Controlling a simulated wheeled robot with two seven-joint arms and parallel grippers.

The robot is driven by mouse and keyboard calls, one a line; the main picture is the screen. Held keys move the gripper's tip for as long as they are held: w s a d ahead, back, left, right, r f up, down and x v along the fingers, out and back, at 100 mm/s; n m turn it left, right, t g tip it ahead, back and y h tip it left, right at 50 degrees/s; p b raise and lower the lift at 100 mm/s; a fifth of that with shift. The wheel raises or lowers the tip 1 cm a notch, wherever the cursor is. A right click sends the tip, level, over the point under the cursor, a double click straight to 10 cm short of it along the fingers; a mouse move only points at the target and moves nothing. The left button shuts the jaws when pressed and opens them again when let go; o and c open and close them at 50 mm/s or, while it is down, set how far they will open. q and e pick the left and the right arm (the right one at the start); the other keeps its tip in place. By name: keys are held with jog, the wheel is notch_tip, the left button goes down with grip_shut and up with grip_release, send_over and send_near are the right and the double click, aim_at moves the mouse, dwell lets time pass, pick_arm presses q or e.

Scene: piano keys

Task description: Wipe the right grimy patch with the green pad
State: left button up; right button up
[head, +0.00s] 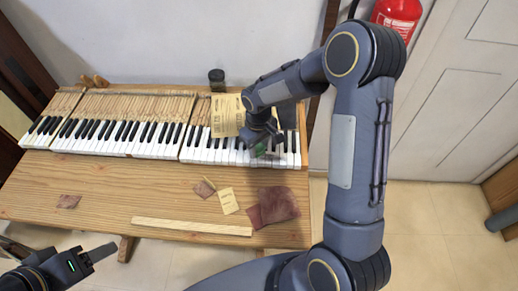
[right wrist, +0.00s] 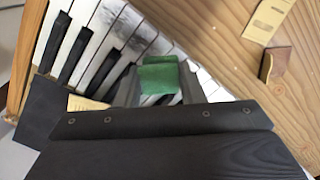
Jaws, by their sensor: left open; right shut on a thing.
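The green pad (right wrist: 160,76) is held between the fingers of my right gripper (right wrist: 158,92) in the right wrist view. Grey grime (right wrist: 140,35) marks several white keys beside the pad in the right wrist view. The gripper hides part of the keys, and I cannot tell whether the pad touches them. My left gripper (head: 100,254) is open and empty at the lower left, off the table's front edge.
The keyboard (head: 110,131) lies along the back of the wooden table (head: 120,185). A dark red cloth (head: 278,203), a paper card (head: 228,201), sandpaper pieces (head: 69,201) and a wooden strip (head: 190,226) lie in front. A dark jar (head: 216,80) stands behind.

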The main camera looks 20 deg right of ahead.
aim_at(259, 147)
jog(key=shift+s+d+r, duration=0.2)
jog(key=shift+r, duration=0.35)
notch_tip(259, 147, up, 2)
jog(key=shift+w+a+r+p, duration=0.1)
jog(key=shift+r+p, duration=0.05)
jog(key=shift+p, duration=0.8)
jog(key=shift+r+p, duration=0.75)
jog(key=shift+r, duration=0.4)
